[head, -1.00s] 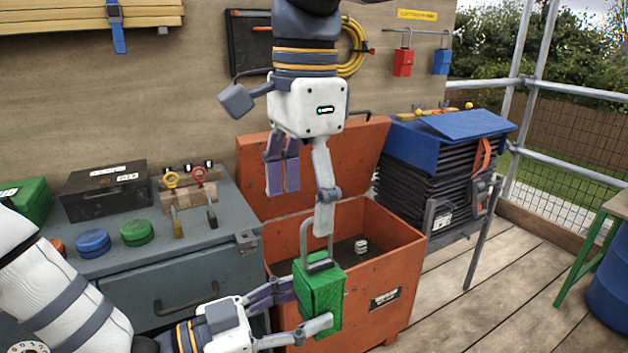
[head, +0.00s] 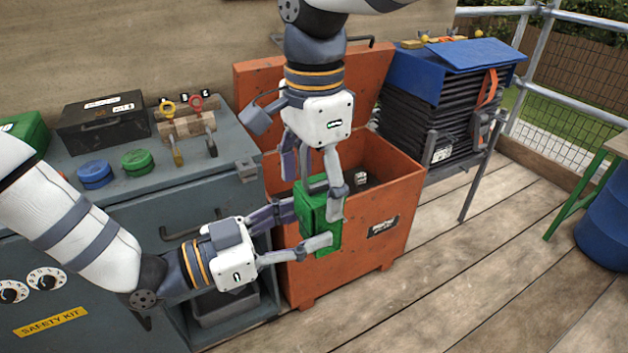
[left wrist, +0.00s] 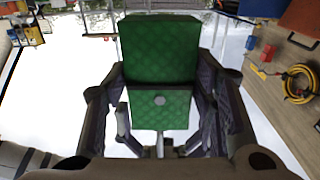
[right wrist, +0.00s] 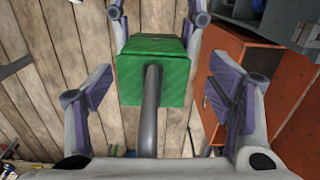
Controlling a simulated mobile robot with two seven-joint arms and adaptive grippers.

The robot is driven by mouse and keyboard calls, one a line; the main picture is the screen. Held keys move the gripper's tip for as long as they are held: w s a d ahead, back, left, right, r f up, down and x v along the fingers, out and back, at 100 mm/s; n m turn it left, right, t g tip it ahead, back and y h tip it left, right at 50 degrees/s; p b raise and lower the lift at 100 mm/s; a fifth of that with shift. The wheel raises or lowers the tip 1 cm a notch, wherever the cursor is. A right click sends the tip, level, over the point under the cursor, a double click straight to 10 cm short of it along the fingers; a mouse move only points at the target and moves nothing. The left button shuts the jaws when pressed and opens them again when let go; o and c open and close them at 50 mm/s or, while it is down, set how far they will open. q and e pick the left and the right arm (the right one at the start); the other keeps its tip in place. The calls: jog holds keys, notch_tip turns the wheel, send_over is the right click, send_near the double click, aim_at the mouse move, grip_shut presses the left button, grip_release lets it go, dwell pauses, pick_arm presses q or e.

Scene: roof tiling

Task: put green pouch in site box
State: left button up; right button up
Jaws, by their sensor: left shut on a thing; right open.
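The green pouch (head: 314,212) is a quilted block with a grey loop handle (right wrist: 151,105). My left gripper (head: 303,227) is shut on its lower part and holds it upright in front of the site box. The pouch also fills the middle of the left wrist view (left wrist: 160,50). My right gripper (head: 316,186) is directly above, pointing down and open. In the right wrist view its fingers stand apart on either side of the handle. The orange site box (head: 345,240) is open, its lid (head: 258,90) raised behind. Both grippers partly hide its interior.
A small pale object (head: 361,178) lies inside the box. The grey workbench (head: 215,165) at left carries a blue tin (head: 95,174), a green tin (head: 137,161) and a black case (head: 103,122). Black stacked goods (head: 420,115) stand behind right.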

pick_arm(q)
jog(key=shift+r, duration=0.1)
pick_arm(e)
jog(key=c, duration=1.6)
pick_arm(q)
jog(key=o, duration=1.6)
jog(key=shift+s+d, duration=0.1)
pick_arm(e)
jog(key=shift+r, duration=0.1)
